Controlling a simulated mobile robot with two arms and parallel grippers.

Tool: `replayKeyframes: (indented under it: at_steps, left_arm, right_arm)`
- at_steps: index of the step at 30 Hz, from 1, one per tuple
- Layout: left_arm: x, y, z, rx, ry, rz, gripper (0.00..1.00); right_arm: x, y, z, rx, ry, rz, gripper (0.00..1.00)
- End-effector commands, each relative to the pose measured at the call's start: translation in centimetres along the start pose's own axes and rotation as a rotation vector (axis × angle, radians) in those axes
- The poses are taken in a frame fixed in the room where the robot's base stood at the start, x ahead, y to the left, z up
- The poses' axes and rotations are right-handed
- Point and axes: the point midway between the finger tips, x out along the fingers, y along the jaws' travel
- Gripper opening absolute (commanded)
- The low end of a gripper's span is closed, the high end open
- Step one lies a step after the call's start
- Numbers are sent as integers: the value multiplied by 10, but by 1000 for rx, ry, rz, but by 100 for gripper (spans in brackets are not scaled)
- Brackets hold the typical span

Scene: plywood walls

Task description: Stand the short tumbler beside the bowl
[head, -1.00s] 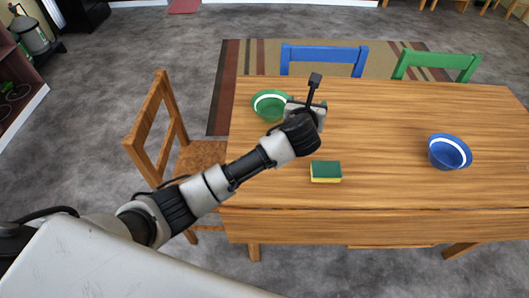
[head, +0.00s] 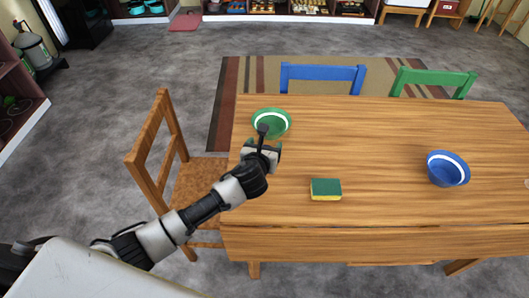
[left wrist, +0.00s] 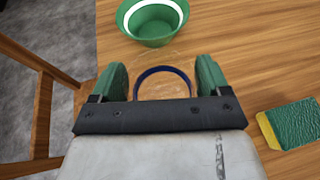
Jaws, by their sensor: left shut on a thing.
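A clear tumbler with a dark blue rim (left wrist: 163,70) is between the green finger pads of my left gripper (left wrist: 162,80), which is shut on it. In the head view my left gripper (head: 262,155) is over the table's left part, and hides the tumbler. A green bowl with a white band (head: 271,123) stands just beyond the gripper; it also shows at the top of the left wrist view (left wrist: 152,22). A blue bowl with a white band (head: 448,168) stands at the table's right. I cannot tell whether the tumbler touches the table. My right gripper is not in view.
A green and yellow sponge (head: 326,189) lies on the wooden table (head: 370,135), right of the gripper. The table's middle is clear. A wooden chair (head: 165,150) is at the left edge; a blue chair (head: 322,76) and a green chair (head: 433,82) are at the far side.

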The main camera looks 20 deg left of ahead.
Motion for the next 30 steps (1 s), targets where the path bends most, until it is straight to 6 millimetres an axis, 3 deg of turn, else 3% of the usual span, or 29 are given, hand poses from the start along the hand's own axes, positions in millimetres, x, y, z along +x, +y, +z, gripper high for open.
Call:
replayKeyframes:
  at_steps: [4,14,15,19,30]
  left_arm:
    - [8,0,-23,0,3,2,52]
    - [9,0,-25,0,1,1,52]
    - [9,0,-26,0,2,1,80]
    - [9,0,-25,0,2,1,100]
    - [2,0,-23,2,2,1,100]
  right_arm:
    - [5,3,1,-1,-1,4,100]
    - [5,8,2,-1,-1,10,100]
    - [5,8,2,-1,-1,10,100]
    - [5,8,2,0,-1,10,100]
    - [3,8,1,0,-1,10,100]
